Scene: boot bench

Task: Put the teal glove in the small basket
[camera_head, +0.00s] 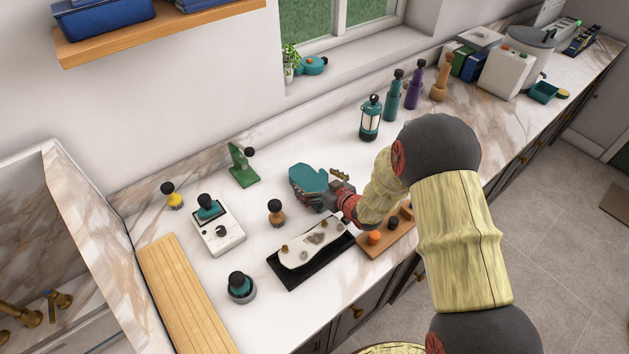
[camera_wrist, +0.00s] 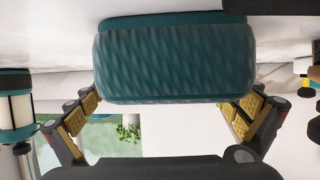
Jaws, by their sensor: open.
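The teal glove (camera_head: 309,178) is at the middle of the counter in the head view. It is a mitten-like shape right at my gripper (camera_head: 322,187). In the wrist view the glove (camera_wrist: 175,60) is a ribbed teal block filling the upper middle, with a dark part at its upper right. My gripper is open, with one yellow-padded finger on each side of the glove. I cannot tell whether the pads touch it. I cannot make out the small basket in either view.
A black tray (camera_head: 284,277) with a white board lies in front of my gripper, beside a wooden block with knobs (camera_head: 369,249). A lantern (camera_head: 371,118) stands behind. A white device (camera_head: 218,232), a green stand (camera_head: 243,165) and several knobbed items are to the left.

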